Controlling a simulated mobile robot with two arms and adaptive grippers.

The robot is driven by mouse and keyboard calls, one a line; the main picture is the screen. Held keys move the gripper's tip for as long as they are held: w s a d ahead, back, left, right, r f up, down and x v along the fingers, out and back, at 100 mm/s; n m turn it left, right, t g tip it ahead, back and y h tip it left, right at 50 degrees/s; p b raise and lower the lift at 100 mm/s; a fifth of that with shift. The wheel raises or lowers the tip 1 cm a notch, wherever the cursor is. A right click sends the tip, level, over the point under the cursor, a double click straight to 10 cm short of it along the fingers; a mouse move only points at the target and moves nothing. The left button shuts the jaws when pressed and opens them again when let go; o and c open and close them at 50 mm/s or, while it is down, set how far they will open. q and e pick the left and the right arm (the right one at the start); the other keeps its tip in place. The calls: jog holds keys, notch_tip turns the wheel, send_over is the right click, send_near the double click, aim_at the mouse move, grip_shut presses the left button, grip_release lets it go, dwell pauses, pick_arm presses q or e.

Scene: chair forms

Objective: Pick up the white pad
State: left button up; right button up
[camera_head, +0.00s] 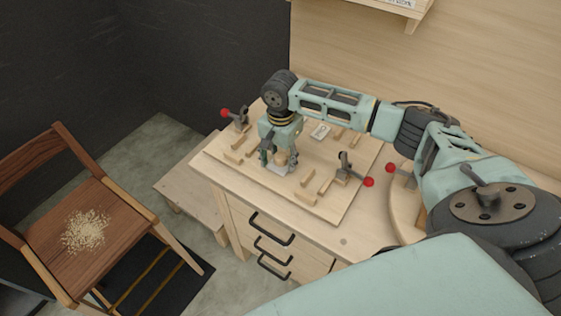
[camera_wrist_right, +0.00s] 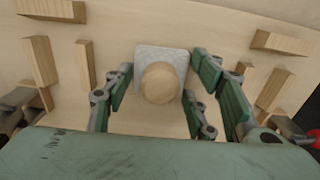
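The white pad (camera_wrist_right: 161,53) is a pale square plate with a round wooden knob (camera_wrist_right: 160,83) on top. It lies on the wooden board between small wooden blocks. In the head view the pad (camera_head: 277,170) shows partly below my right gripper (camera_head: 274,157). My right gripper also shows in the wrist view (camera_wrist_right: 160,85), its green-padded fingers apart on the two sides of the pad and knob. A gap shows between the left finger and the knob; whether the right finger touches the pad's edge I cannot tell. My left gripper is not in view.
The board (camera_head: 330,207) lies on a wooden cabinet with black drawer handles (camera_head: 272,228). Red-tipped toggle clamps (camera_head: 350,170) and several wooden blocks (camera_head: 307,178) stand around the pad. A chair (camera_head: 88,235) with shavings on its seat stands at the left.

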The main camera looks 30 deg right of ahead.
aim_at(280, 155)
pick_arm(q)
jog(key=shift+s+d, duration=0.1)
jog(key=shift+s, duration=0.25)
pick_arm(e)
jog(key=c, duration=0.6)
jog(key=shift+r, duration=0.1)
jog(key=shift+c, duration=0.2)
jog(key=shift+r, duration=0.2)
notch_tip(280, 155, up, 3)
jog(key=shift+w+r+b, duration=0.1)
jog(key=shift+r+b, duration=0.1)
jog(key=shift+b, duration=0.5)
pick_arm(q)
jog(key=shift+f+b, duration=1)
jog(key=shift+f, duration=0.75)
pick_arm(e)
jog(key=s+d+r, duration=0.2)
jog(key=s+r, duration=0.5)
jog(key=s, duration=0.4)
jog(key=shift+s, duration=0.35)
